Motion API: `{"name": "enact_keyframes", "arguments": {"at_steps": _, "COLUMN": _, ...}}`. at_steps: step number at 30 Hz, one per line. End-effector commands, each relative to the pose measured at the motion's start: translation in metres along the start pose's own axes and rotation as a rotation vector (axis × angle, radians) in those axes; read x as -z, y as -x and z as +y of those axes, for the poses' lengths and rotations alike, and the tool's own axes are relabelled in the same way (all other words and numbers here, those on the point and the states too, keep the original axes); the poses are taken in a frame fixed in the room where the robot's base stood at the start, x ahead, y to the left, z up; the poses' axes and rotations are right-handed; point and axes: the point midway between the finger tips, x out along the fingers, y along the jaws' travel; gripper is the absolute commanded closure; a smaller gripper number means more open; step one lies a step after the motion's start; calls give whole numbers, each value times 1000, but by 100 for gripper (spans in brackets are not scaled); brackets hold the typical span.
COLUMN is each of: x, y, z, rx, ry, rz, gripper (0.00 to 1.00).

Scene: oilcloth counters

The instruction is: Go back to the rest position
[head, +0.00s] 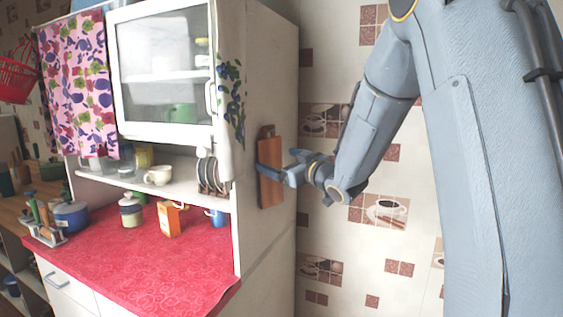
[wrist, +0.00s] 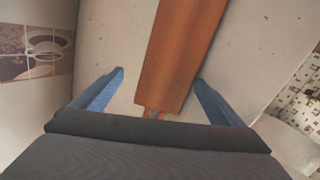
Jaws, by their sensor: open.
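My gripper (head: 278,173) is at the side wall of the white cupboard, in front of a brown wooden board (head: 270,190) that hangs upright there. In the wrist view my gripper (wrist: 158,88) is open, with one blue finger on each side of the board (wrist: 180,55). A gap shows between the left finger and the board; the right finger is nearer its edge. I cannot tell whether the right finger touches it. My arm reaches in from the right of the head view.
The cupboard's side wall (head: 270,90) is close behind my gripper. Left of it are a glass door (head: 165,65), a plate rack (head: 210,175) and a red counter (head: 150,260) with a canister (head: 131,212) and an orange box (head: 168,220). The tiled wall (head: 325,220) stands behind.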

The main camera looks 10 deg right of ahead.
Motion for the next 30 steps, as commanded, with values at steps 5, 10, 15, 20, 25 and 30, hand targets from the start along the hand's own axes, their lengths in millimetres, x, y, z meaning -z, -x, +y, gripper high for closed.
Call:
{"name": "enact_keyframes", "arguments": {"at_steps": 5, "x": -1, "y": 28, "z": 2, "rx": -5, "ry": 1, "rz": 1, "gripper": 8}}
{"name": "enact_keyframes", "arguments": {"at_steps": 10, "x": -1, "y": 54, "z": 2, "rx": -5, "ry": 0, "rz": 1, "gripper": 8}}
{"name": "enact_keyframes", "arguments": {"at_steps": 15, "x": -1, "y": 69, "z": 2, "rx": -7, "ry": -1, "rz": -1, "gripper": 8}}
{"name": "enact_keyframes", "arguments": {"at_steps": 20, "x": -22, "y": 75, "z": 2, "rx": -56, "ry": -19, "rz": -89, "gripper": 8}}
{"name": "enact_keyframes", "arguments": {"at_steps": 25, "x": -89, "y": 99, "z": -5, "rx": -177, "ry": -83, "rz": -365, "gripper": 8}}
{"name": "enact_keyframes", "arguments": {"at_steps": 30, "x": -164, "y": 156, "z": -36, "rx": -261, "ry": -185, "rz": -712, "gripper": 8}}
